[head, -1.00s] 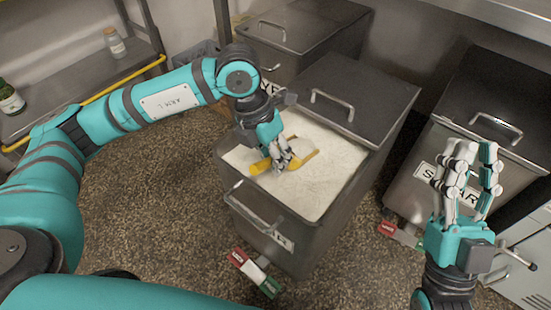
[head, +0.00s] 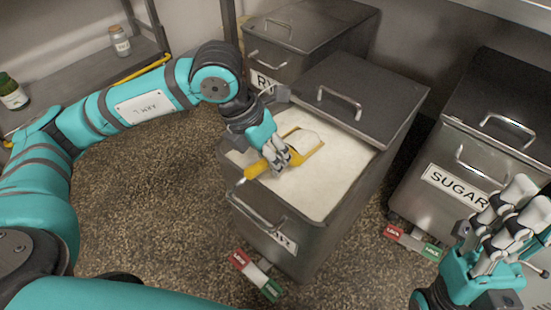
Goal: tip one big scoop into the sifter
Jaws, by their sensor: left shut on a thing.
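A yellow scoop (head: 256,170) is in my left gripper (head: 282,160), whose fingers are shut around its handle. Its head, to the upper right of my fingers, holds a heap of white powder. The scoop is over the open steel bin (head: 313,240) of white powder (head: 330,178); whether it still touches the powder I cannot tell. My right gripper (head: 510,215) is at the lower right, empty, with its fingers apart, in front of the sugar bin. I see no sifter in this view.
The open bin's dark lid (head: 365,95) covers its back part. A closed sugar bin (head: 410,195) stands at right, another closed bin (head: 310,25) behind. Red and green lock pedals (head: 256,277) lie low at the bins' feet. A shelf (head: 70,85) with bottles is at left.

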